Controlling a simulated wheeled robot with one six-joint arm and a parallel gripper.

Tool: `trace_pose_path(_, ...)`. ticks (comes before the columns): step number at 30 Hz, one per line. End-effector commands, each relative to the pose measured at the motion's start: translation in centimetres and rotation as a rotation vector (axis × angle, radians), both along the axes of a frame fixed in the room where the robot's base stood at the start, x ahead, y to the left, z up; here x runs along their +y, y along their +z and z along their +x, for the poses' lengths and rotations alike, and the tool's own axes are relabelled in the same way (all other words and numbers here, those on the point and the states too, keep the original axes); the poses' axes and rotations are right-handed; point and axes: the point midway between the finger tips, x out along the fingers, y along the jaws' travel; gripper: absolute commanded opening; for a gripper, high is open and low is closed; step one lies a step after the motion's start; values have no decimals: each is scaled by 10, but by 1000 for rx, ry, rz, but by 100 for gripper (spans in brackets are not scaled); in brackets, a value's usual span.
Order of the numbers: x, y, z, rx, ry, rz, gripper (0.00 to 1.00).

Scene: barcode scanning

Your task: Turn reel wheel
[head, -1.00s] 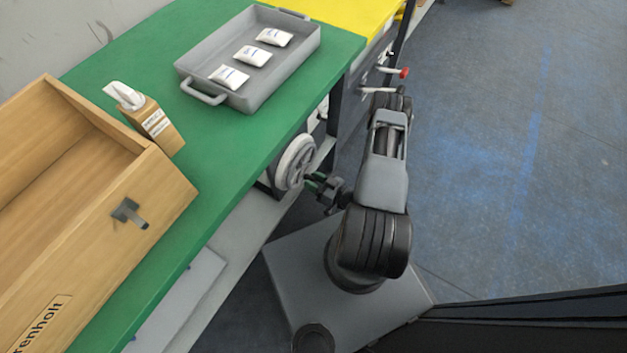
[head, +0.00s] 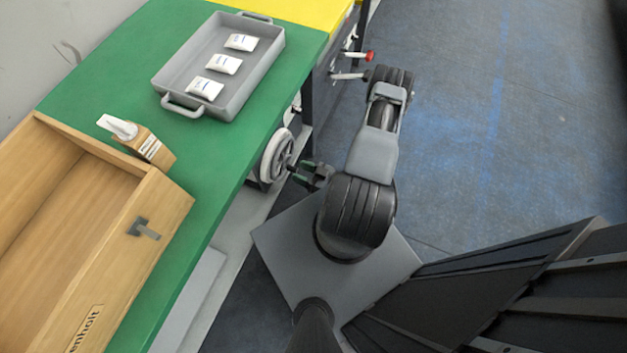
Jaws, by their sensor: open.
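The reel wheel (head: 277,156) is a pale grey spoked handwheel on the side of the green-topped table, below its edge. My gripper (head: 301,172) is just right of the wheel, with its dark and green fingers pointing at the wheel's face. The fingers are open and close to the wheel. I cannot tell whether they touch it. Part of the wheel's far side is hidden by its own rim and the table.
A grey tray (head: 166,88) with white packets stands on the green table (head: 215,160). A wooden box (head: 125,255) and a small dispenser (head: 143,143) are at left. Levers, one with a red knob (head: 369,56), stick out beyond the wheel. Floor at right is clear.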

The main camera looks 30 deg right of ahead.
Motion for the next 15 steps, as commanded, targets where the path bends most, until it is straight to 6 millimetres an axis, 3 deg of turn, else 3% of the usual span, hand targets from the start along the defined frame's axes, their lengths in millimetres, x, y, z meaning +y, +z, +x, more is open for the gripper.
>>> trace_pose_path(6, 2, 16, -37, 0, -10, 4, 50)
trace_pose_path(15, 4, 27, -66, 0, -5, 2, 50)
